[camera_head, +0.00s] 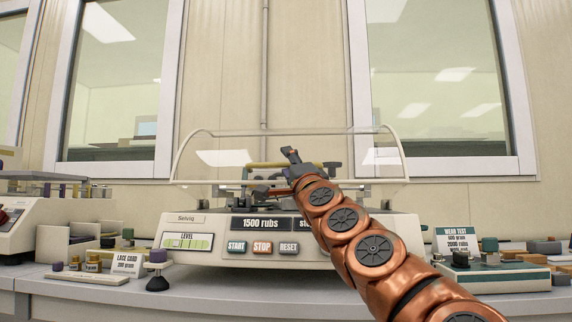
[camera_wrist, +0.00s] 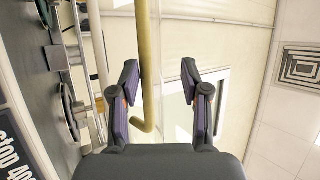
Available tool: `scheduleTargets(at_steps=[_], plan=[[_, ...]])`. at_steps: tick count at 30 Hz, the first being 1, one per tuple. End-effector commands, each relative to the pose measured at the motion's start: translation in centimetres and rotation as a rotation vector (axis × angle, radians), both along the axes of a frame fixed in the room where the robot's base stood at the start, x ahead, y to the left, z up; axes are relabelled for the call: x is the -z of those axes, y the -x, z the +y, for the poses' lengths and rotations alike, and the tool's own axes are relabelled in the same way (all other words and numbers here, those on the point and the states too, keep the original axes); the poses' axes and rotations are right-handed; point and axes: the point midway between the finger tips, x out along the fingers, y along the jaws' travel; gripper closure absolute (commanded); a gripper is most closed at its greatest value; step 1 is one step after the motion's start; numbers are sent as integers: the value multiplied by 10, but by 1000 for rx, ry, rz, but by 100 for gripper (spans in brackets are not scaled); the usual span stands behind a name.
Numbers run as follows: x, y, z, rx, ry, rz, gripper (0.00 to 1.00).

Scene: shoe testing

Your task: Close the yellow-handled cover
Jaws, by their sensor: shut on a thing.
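The clear cover (camera_head: 222,147) is on the white rub-testing machine (camera_head: 200,227). Its see-through front spans most of the machine's width, and its exact angle is hard to tell. The yellow handle (camera_head: 262,165) runs crosswise at the front of the cover, partly hidden by my gripper (camera_head: 279,172). In the wrist view the yellow handle (camera_wrist: 144,60) passes between the two fingers of my gripper (camera_wrist: 160,78), close against the left finger. The fingers stand apart around it, with the clear panel behind.
START, STOP (camera_head: 262,247) and RESET buttons are on the machine's front. A purple-topped stand (camera_head: 158,270) and a load card (camera_head: 126,262) are at front left. A wear test card (camera_head: 457,242) and small blocks crowd the right. Windows are behind.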

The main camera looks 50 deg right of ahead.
Motion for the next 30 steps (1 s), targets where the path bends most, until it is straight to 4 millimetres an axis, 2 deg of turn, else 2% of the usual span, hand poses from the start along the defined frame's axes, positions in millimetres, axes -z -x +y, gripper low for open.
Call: scheduleTargets(at_steps=[30], plan=[[47,32,7,1,1,-1,61]])
